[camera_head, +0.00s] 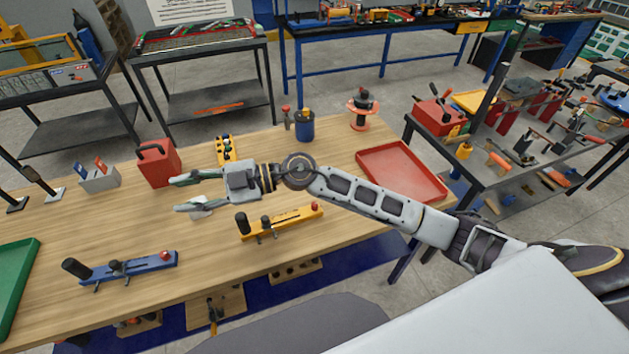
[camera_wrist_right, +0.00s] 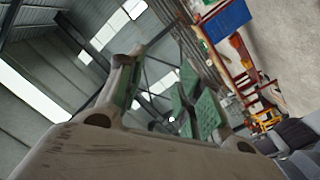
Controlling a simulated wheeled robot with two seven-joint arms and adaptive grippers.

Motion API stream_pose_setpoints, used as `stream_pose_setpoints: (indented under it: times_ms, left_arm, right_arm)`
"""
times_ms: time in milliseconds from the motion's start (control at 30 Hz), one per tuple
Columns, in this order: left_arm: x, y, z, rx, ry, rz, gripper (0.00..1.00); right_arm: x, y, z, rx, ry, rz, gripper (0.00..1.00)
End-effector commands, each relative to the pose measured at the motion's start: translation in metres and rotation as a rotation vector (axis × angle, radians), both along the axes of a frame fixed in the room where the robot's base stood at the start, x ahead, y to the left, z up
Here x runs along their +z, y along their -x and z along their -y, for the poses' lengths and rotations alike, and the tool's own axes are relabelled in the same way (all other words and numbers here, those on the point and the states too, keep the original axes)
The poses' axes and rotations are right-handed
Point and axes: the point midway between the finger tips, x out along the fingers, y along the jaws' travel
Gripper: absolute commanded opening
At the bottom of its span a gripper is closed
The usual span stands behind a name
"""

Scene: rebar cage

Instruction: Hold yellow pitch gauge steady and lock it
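The yellow pitch gauge (camera_head: 292,218) lies on the wooden table, a long yellow bar with a black grip at its left end, a dark clamp knob near it and a red knob at its right end. My right gripper (camera_head: 178,194) is over the table, beyond and to the left of the yellow gauge, pointing left. Its fingers are spread with nothing between them. In the right wrist view the green-padded fingers (camera_wrist_right: 158,90) stand apart. A similar blue gauge (camera_head: 135,268) lies at the front left. My left gripper is not in view.
A red box (camera_head: 157,163) stands just beyond my right gripper. A smaller yellow tool (camera_head: 226,149), a blue cup (camera_head: 304,126) and an orange spool (camera_head: 362,112) stand behind. A red tray (camera_head: 400,170) is at right, a green tray (camera_head: 14,285) at left. Table between the gauges is clear.

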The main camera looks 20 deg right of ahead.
Motion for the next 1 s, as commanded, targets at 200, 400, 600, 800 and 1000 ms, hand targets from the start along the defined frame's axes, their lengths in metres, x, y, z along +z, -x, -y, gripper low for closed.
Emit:
stream_pose_setpoints:
  times_ms: [200,400,600,800,1000]
  left_arm:
    - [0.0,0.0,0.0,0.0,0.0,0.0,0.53]
    - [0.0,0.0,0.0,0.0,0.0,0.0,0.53]
    - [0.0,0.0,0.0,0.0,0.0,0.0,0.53]
    - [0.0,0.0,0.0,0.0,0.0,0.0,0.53]
    - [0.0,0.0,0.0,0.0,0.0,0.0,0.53]
  right_arm:
    - [-0.048,0.004,0.013,0.099,0.258,-0.031,0.36]
    - [-0.092,-0.001,0.044,0.136,0.516,-0.086,0.36]
    - [-0.13,-0.015,0.093,0.112,0.787,-0.161,0.36]
    - [-0.154,-0.035,0.157,0.028,1.057,-0.252,0.36]
    - [-0.162,-0.056,0.23,-0.115,1.309,-0.352,0.36]
